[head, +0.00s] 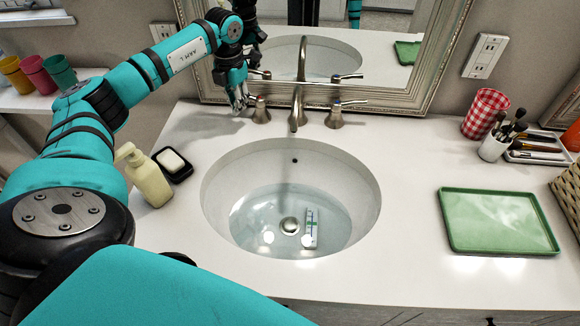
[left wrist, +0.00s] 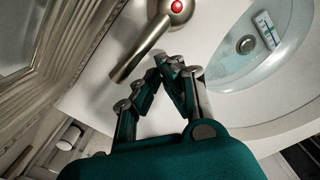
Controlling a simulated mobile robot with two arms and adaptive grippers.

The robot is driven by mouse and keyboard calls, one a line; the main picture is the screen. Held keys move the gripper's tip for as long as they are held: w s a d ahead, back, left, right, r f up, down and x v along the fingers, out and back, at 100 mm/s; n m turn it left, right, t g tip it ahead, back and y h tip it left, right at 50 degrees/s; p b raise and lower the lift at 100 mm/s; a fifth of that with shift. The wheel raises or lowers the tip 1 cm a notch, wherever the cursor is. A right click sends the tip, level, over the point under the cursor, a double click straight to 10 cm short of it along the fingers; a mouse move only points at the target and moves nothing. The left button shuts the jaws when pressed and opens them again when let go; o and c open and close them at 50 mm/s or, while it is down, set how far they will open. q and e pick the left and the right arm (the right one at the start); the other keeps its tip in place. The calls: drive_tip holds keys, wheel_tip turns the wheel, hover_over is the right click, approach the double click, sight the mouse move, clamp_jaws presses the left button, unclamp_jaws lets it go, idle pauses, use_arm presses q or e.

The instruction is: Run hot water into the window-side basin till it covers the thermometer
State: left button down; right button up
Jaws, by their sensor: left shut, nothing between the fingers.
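The white oval basin (head: 222,190) holds a shallow pool of clear water (head: 262,215). The spout (head: 298,100) stands behind the basin; no stream is clear. The left tap handle (head: 261,112) has a red dot in the left wrist view (left wrist: 177,7). My left gripper (head: 240,106) is shut and empty beside its lever. My right gripper is not in view.
A soap bottle (head: 146,178) and soap dish (head: 172,164) stand left of the basin, near my left arm. The other tap handle (head: 336,113) is right of the spout. A framed mirror (head: 415,97) rises behind. A green tray (head: 500,221) lies at right.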

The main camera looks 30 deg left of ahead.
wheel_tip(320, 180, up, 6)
drive_tip(key=p, duration=0.5)
drive_tip(key=shift+p, duration=0.4)
